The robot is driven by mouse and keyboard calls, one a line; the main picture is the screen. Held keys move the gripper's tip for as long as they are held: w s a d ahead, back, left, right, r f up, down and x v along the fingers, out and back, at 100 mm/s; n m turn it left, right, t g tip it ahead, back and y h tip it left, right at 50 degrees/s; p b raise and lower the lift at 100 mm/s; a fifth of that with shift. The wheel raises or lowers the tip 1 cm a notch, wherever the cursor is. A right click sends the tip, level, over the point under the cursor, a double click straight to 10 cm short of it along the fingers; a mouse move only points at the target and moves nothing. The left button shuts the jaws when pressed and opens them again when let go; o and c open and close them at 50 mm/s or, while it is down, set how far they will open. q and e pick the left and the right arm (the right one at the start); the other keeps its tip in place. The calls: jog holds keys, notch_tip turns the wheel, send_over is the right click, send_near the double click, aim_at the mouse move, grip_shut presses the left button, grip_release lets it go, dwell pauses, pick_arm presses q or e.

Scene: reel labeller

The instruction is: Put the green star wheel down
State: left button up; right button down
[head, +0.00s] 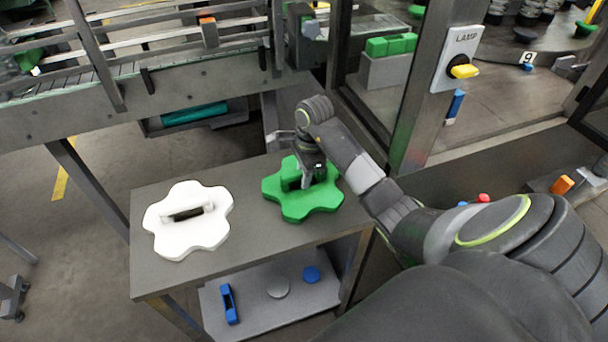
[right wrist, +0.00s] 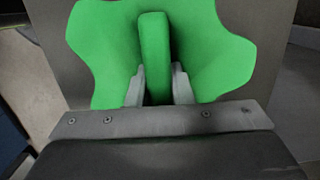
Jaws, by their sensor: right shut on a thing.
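The green star wheel (head: 297,205) is at the right end of the grey table top, flat side down, with a raised handle in its middle. I cannot tell whether it rests on the table or is just above it. My right gripper (head: 306,184) comes down from above and is shut on that handle. In the right wrist view the two fingertips (right wrist: 157,85) sit on either side of the green handle (right wrist: 155,45), and the wheel's lobes (right wrist: 228,58) spread around it. My left gripper is not in view.
A white star wheel (head: 190,238) lies on the left of the table (head: 240,256). The lower shelf (head: 260,317) holds a blue handled piece (head: 229,304), a grey disc (head: 278,287) and a blue knob (head: 311,274). A machine post (head: 415,100) stands behind to the right.

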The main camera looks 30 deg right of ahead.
jog(key=c, duration=1.3)
grip_release()
jog(key=shift+f, duration=0.1)
jog(key=shift+r, duration=0.25)
jog(key=shift+d+r, duration=0.2)
jog(key=shift+r, duration=0.8)
jog(key=r+p, duration=0.5)
jog(key=r, duration=0.1)
jog(key=d+r+p, duration=0.1)
jog(key=r+p, duration=0.2)
jog(key=shift+s+r+p, duration=0.2)
jog(key=shift+r+p, duration=0.15)
jog(key=shift+r, duration=0.05)
jog(key=shift+f, duration=0.1)
